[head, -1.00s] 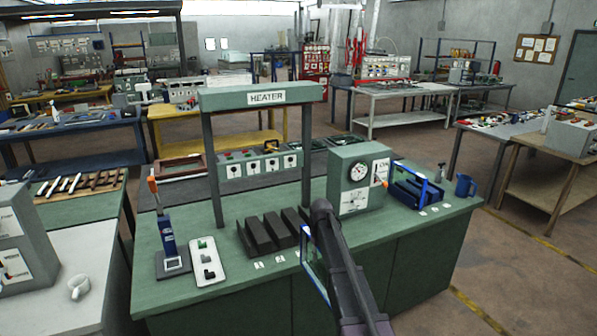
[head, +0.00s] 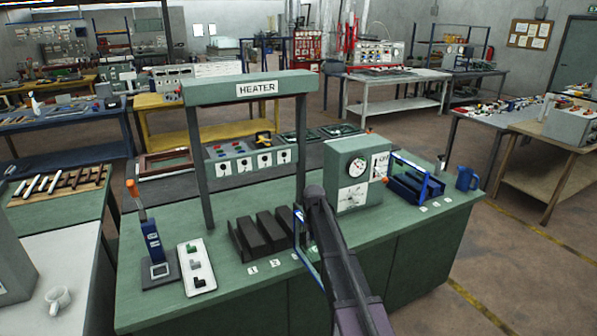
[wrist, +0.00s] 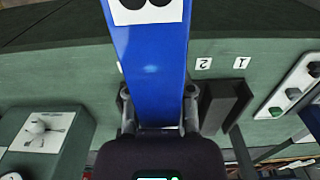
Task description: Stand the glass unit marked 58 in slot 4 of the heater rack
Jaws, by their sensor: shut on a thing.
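My gripper (head: 311,203) is shut on a blue-framed glass unit (head: 307,250). The unit hangs upright, seen nearly edge-on, at the right front of the heater rack (head: 247,240). In the wrist view the gripper (wrist: 158,112) pinches the unit's blue frame (wrist: 155,70); its white label is cut off, so the full number cannot be read. The rack is a row of dark upright blocks under the HEATER gantry (head: 257,88). Number cards 1 (head: 251,270) and 2 (head: 275,263) lie in front. Slot 4 is hidden behind my arm and the unit.
A grey box with a dial (head: 352,175) stands right of the rack.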

